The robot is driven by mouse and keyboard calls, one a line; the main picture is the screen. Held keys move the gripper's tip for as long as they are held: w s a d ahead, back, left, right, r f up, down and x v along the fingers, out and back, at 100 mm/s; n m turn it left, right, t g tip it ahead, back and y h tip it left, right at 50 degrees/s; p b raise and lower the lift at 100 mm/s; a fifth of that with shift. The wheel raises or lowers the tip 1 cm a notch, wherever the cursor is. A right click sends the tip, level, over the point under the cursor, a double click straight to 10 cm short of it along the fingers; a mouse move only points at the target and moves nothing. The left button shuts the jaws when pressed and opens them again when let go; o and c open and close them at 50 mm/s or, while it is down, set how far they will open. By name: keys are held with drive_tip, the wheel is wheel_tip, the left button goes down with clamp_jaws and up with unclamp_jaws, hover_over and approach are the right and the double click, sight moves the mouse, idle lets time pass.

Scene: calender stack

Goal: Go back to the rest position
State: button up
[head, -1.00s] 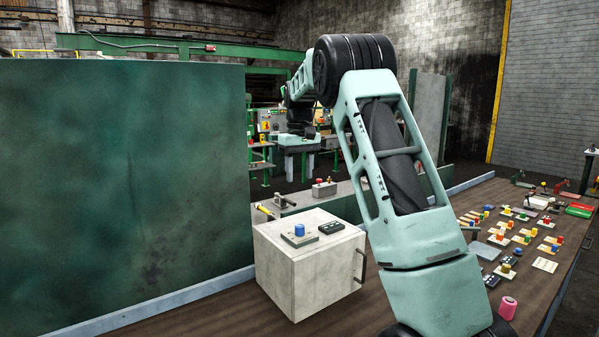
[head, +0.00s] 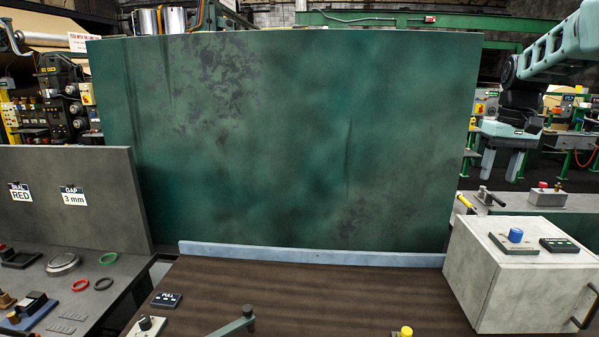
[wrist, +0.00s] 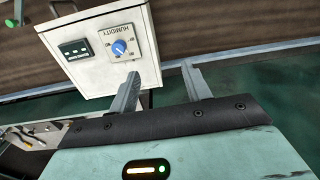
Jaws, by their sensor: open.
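My gripper (head: 502,165) hangs at the right of the head view, fingers pointing down, above and behind the white box (head: 475,285). Its fingers are apart with nothing between them, as the wrist view also shows (wrist: 160,72). In the wrist view the white box (wrist: 92,75) lies beyond the fingertips, with a blue knob (wrist: 119,47) marked HUMIDITY and a small dark display (wrist: 74,49). The blue knob also shows on top of the box in the head view (head: 515,235). My fingers look clear of the box.
A large green panel (head: 290,140) stands upright behind the brown bench top (head: 290,290). A grey board with RED and 3 mm labels (head: 110,225) stands at left above a side bench with rings (head: 109,259). A grey lever (head: 235,325) is at the front edge.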

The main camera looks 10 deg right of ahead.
drive_tip(key=s+a+f+n+b, duration=0.1)
drive_tip(key=s+a+f+n, duration=0.15)
drive_tip(key=a, duration=0.75)
drive_tip(key=s+a+f+n, duration=0.1)
drive_tip(key=s+a+f, duration=0.15)
drive_tip(key=a, duration=0.75)
drive_tip(key=s+a+f+n+b, duration=0.15)
drive_tip(key=s+a, duration=0.25)
drive_tip(key=a, duration=0.5)
drive_tip(key=s+a+f+n, duration=0.1)
drive_tip(key=s+a+f, duration=0.2)
drive_tip(key=s, duration=0.4)
drive_tip(key=s+a+f+n, duration=0.2)
drive_tip(key=s+a+f, duration=0.1)
drive_tip(key=s, duration=0.5)
drive_tip(key=s+a+f+n, duration=0.2)
drive_tip(key=s+a, duration=0.3)
drive_tip(key=s, duration=0.3)
drive_tip(key=shift+s+f, duration=0.15)
drive_tip(key=shift+f, duration=0.4)
drive_tip(key=shift+a, duration=0.1)
